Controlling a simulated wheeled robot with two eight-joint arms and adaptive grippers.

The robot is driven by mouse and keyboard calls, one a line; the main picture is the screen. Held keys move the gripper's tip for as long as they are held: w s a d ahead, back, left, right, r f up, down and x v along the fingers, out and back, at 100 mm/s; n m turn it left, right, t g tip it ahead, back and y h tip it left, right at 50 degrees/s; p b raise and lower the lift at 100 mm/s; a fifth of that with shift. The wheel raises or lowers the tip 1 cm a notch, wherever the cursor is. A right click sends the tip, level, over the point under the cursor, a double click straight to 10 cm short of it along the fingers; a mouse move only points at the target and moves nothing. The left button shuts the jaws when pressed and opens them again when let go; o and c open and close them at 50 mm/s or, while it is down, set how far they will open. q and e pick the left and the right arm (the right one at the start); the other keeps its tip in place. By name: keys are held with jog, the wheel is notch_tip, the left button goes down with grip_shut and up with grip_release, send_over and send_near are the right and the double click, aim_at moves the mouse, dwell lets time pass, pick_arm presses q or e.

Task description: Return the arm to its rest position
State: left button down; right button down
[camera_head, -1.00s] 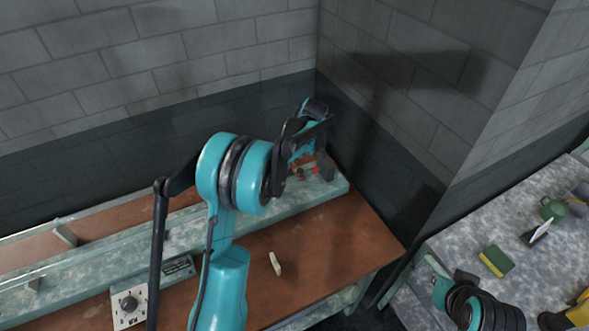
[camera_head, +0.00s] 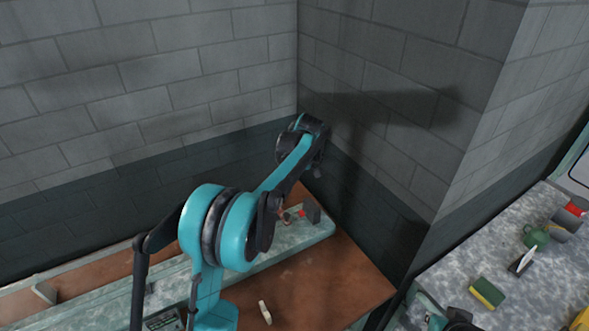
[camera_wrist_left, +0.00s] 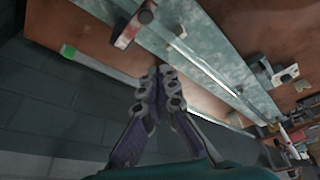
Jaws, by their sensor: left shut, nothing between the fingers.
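My left arm (camera_head: 228,228), teal and black, reaches over the brown workbench (camera_head: 330,285) towards the wall corner. Its far end is raised above the right end of the grey-green rail; in the head view I cannot make out the fingers clearly. In the left wrist view the left gripper (camera_wrist_left: 161,78) has its two dark fingers together at the tips, with nothing between them. It is apart from the rail (camera_wrist_left: 205,65), which runs diagonally across that view. My right gripper is in neither view.
Block walls stand close behind and right of the left arm. A small pale piece (camera_head: 265,312) lies on the bench. At the rail's right end is a dark block (camera_head: 311,211). A stone-topped table at right holds a sponge (camera_head: 487,292) and a green flask (camera_head: 537,237).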

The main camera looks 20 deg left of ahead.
pick_arm(q)
jog(key=s+d+m+t+h+b, duration=0.1)
jog(key=s+d+m+t+b, duration=0.15)
jog(key=s+m, duration=0.35)
jog(key=s+d+m+t+h+b, duration=0.15)
jog(key=s+m+b, duration=0.25)
jog(key=s, duration=0.4)
jog(key=s+d+f+m+t+b, duration=0.2)
jog(key=s+f+m, duration=0.3)
jog(key=s, duration=0.2)
jog(key=s+d+f+m+t+h+b, duration=0.1)
jog(key=s+d+f+m+t+b, duration=0.1)
jog(key=s, duration=0.5)
notch_tip(320, 180, down, 3)
jog(key=d+m+b, duration=0.1)
jog(key=m, duration=0.2)
jog(key=shift+d+r, duration=0.15)
jog(key=shift+d, duration=0.2)
jog(key=shift+h, duration=0.25)
